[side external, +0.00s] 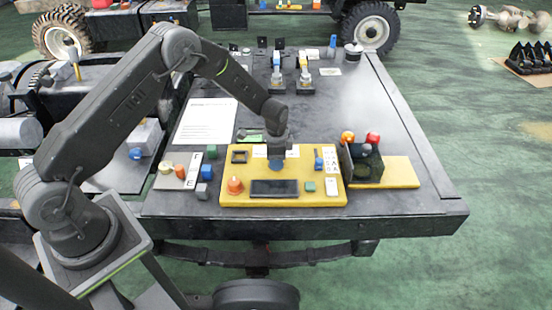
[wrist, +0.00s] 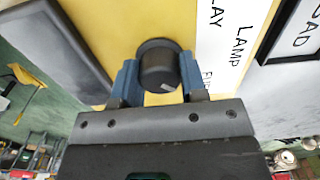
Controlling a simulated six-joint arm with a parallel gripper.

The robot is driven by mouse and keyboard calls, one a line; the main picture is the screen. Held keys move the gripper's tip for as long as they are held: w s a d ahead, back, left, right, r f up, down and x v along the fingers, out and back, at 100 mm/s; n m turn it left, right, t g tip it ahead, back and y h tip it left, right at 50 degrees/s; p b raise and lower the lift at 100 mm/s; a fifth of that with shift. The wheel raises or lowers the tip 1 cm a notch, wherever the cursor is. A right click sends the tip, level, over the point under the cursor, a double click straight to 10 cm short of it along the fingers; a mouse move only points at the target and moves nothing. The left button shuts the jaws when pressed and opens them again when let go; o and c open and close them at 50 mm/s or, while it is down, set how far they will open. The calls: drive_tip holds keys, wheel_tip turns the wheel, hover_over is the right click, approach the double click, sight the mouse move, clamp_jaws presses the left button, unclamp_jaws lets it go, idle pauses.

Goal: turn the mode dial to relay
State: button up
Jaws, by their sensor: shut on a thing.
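The mode dial (wrist: 156,62) is a dark round knob on the yellow panel (side external: 230,198). In the wrist view it sits between the two blue fingers of my gripper (wrist: 158,78), which is shut on it. A small pale mark shows on the dial's lower right. Beside the dial, a white label strip (wrist: 226,45) shows the letters "LAY", "LAMP" and a partly hidden "FU". In the side view my gripper (side external: 277,164) points down at the middle of the panel and hides the dial.
The panel also carries a dark screen (side external: 275,188), an orange knob (side external: 235,186), a blue switch (side external: 318,160) and a green button (side external: 310,186). A dark box (side external: 366,166) with orange and red knobs stands to the right. Blue and green blocks lie left. The table's right side is clear.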

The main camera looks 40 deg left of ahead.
drive_tip(key=n, duration=0.4)
drive_tip(key=shift+n, duration=0.4)
drive_tip(key=n, duration=0.4)
drive_tip(key=shift+n, duration=0.3)
drive_tip(key=n, duration=0.4)
drive_tip(key=shift+n, duration=2.1)
drive_tip(key=o, duration=0.9)
